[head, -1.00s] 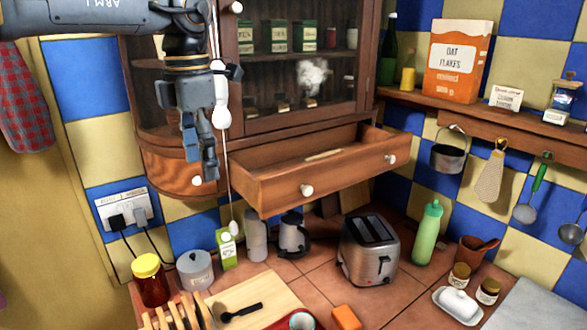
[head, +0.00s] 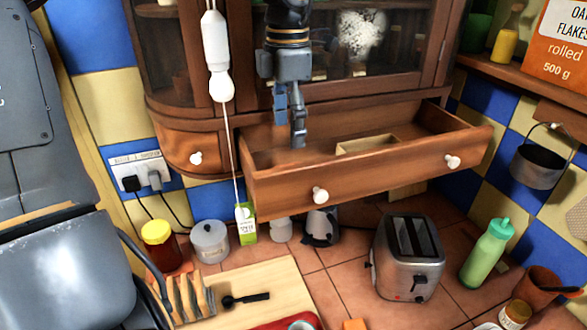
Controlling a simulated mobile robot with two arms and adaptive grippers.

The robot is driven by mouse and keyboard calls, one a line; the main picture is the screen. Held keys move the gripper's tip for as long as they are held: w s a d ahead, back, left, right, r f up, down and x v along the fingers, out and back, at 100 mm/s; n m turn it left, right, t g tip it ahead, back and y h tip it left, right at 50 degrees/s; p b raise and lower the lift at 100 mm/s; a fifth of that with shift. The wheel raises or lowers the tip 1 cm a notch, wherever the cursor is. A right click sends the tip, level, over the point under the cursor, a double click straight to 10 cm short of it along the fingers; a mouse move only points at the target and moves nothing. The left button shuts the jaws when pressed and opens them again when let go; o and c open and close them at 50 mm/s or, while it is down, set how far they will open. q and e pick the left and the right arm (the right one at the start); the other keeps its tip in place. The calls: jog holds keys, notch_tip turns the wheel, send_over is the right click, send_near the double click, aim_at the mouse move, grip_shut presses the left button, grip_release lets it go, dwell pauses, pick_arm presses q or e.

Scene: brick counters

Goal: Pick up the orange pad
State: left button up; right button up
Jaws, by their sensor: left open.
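A small orange block (head: 355,325), which looks like the orange pad, lies on the counter at the bottom edge of the head view. Only its top part shows; the rest is cut off. My left gripper (head: 289,128) hangs fingers down over the left part of the open wooden drawer (head: 385,178). It is open, with nothing seen between its fingers, and is well above and behind the orange block. My right gripper is not in view.
A light wooden piece (head: 366,145) is in the drawer. The toaster (head: 408,258) stands right of the orange block, and a cutting board (head: 275,291) lies left. A white cord pull (head: 217,55) hangs left of my gripper. A green bottle (head: 486,254) stands right.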

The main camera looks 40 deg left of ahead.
pick_arm(q)
notch_tip(320, 180, down, 4)
jog(key=shift+w+a+f+p, duration=0.1)
jog(key=shift+f+p, duration=0.15)
jog(key=shift+p, duration=0.6)
jog(key=f+p, duration=0.2)
jog(key=f, duration=0.2)
jog(key=shift+a+f, duration=0.15)
jog(key=shift+a, duration=0.05)
jog(key=shift+f, duration=0.15)
jog(key=shift+c, duration=0.2)
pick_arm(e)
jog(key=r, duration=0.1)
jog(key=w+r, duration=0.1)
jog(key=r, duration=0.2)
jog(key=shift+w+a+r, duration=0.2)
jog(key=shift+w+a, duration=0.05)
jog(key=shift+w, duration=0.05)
pick_arm(q)
jog(key=c, duration=1)
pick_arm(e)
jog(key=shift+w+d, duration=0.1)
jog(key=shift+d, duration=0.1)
